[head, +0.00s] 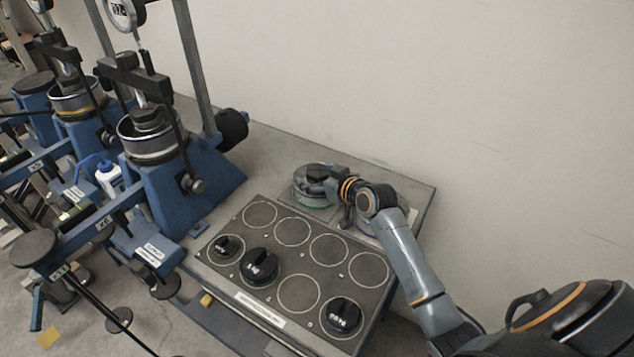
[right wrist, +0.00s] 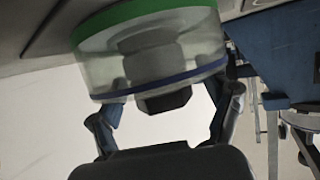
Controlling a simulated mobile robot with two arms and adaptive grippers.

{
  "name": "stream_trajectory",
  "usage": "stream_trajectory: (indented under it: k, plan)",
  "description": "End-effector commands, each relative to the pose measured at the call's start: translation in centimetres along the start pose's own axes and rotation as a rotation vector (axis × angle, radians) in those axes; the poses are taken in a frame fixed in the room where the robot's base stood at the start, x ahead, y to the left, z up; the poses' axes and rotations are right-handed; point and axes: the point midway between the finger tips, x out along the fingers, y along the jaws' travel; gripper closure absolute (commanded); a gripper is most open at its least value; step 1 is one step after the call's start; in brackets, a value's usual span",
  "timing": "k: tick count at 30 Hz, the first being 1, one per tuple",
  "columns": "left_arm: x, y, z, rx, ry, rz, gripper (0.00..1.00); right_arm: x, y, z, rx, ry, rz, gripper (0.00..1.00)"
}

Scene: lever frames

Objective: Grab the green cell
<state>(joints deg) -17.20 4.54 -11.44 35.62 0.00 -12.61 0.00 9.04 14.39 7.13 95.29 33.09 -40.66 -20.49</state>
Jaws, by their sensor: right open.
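The green cell (head: 304,192) is a clear round cell with a green band at its base, standing on the grey bench beyond the weight tray. In the right wrist view, the cell (right wrist: 150,62) appears upside down, with its green band at the top, a blue band below and a dark knob (right wrist: 166,100) at its end. My right gripper (right wrist: 170,108) is open, with one finger on each side of the knob and gaps visible. In the head view, my right gripper (head: 322,178) is at the cell's top and partly hides it. My left gripper is not in view.
A tray (head: 275,222) with ring marks and several black weights (head: 260,266) lies in front. Another round cell (head: 404,208) is partly hidden behind my right arm. Blue lever frames (head: 178,190) stand at left. A plain wall (head: 420,80) rises behind the bench.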

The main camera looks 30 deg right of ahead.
Motion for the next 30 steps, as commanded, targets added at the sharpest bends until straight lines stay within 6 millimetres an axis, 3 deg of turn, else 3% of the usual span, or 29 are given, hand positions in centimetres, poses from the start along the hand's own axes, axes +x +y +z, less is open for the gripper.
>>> stream_trajectory:
  k: [6,18,30]
  plan:
    - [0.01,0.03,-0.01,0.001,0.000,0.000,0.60,0.07,-0.03,0.00,0.000,0.000,0.000,0.21]
    - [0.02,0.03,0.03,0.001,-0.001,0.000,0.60,0.05,-0.01,0.03,0.000,0.000,0.000,1.00]
    - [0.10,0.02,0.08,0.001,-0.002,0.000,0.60,-0.12,0.06,-0.70,-0.002,0.009,0.001,1.00]
